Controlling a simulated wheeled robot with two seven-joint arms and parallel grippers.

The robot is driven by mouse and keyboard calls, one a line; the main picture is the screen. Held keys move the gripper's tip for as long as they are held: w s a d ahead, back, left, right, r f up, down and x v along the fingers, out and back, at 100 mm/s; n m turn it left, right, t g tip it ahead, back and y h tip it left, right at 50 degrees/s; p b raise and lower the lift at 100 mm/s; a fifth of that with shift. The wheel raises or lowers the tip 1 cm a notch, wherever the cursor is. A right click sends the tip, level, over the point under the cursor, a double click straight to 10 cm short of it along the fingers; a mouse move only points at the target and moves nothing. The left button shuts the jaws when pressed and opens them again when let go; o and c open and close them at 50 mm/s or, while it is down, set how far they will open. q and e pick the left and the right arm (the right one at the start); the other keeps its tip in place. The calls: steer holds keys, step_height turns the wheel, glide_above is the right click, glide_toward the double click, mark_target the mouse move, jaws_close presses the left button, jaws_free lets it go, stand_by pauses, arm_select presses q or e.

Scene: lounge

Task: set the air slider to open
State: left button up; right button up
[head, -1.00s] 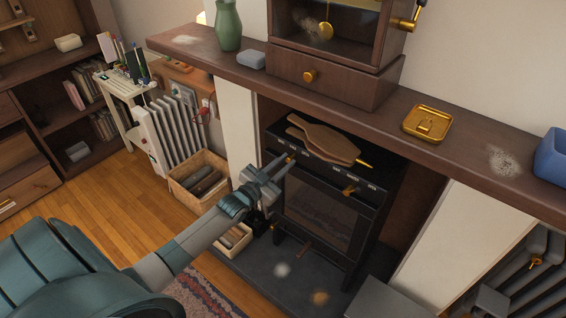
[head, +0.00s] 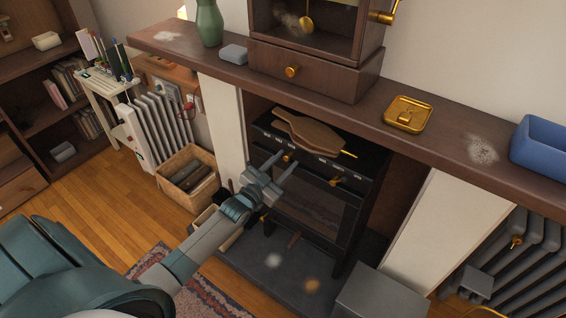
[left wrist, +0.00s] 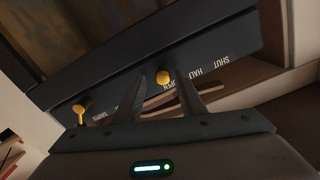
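The black stove (head: 311,216) stands in the fireplace. Its front edge carries two brass knobs. My right gripper is out of view.
Wooden bellows (head: 310,135) lie on the stove top. The mantel shelf (head: 345,104) overhangs above, with a brass dish (head: 407,114) and blue box (head: 541,147). A log crate (head: 187,180) stands left of the stove. A grey box (head: 382,297) stands front right.

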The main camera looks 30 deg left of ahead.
arm_select(q)
steer(key=shift+s, duration=0.1)
